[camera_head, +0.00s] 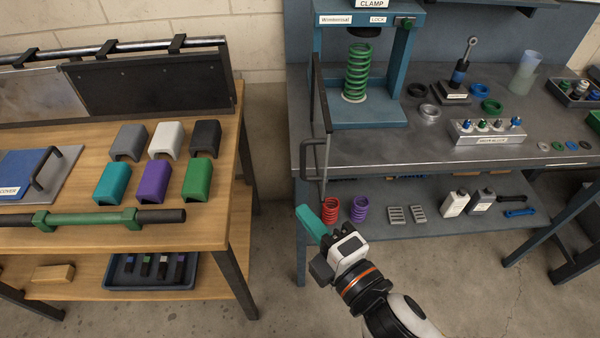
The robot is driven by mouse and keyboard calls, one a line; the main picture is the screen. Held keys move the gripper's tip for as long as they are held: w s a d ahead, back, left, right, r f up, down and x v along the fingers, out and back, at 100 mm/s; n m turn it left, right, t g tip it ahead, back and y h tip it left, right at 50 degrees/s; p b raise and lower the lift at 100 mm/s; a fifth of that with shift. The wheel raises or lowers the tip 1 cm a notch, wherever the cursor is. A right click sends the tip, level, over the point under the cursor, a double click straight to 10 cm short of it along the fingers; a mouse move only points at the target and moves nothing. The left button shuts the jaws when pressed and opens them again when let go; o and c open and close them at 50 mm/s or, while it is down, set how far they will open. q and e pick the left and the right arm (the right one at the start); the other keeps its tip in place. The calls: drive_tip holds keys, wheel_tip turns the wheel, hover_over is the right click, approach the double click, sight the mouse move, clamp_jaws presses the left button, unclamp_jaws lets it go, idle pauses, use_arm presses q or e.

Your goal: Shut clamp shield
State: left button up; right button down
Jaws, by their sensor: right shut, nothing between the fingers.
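The blue clamp press (369,112) stands on the grey bench at the back, with a green coil spring (358,72) upright inside it. The clamp shield (326,95) is a dark-framed panel at the press's left side. It stands open, swung out toward me and seen nearly edge-on. Its dark bar handle (304,160) hangs at the bench's front left corner. My right gripper (302,209), with teal fingers, is shut and empty. In the picture it is below the handle and apart from it. My left gripper is not in view.
A wooden bench (225,200) with coloured covers stands at the left, across a floor gap. Red (330,210) and purple (361,207) springs sit on the lower shelf near my right gripper. A bit holder (487,132) and several rings lie right of the press.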

sight(301, 173)
drive_tip(key=w+a+p, duration=0.1)
drive_tip(key=w+p, duration=0.1)
drive_tip(key=w, duration=0.7)
drive_tip(key=shift+r, duration=0.4)
drive_tip(key=shift+d+p, duration=0.1)
drive_tip(key=shift+p, duration=0.25)
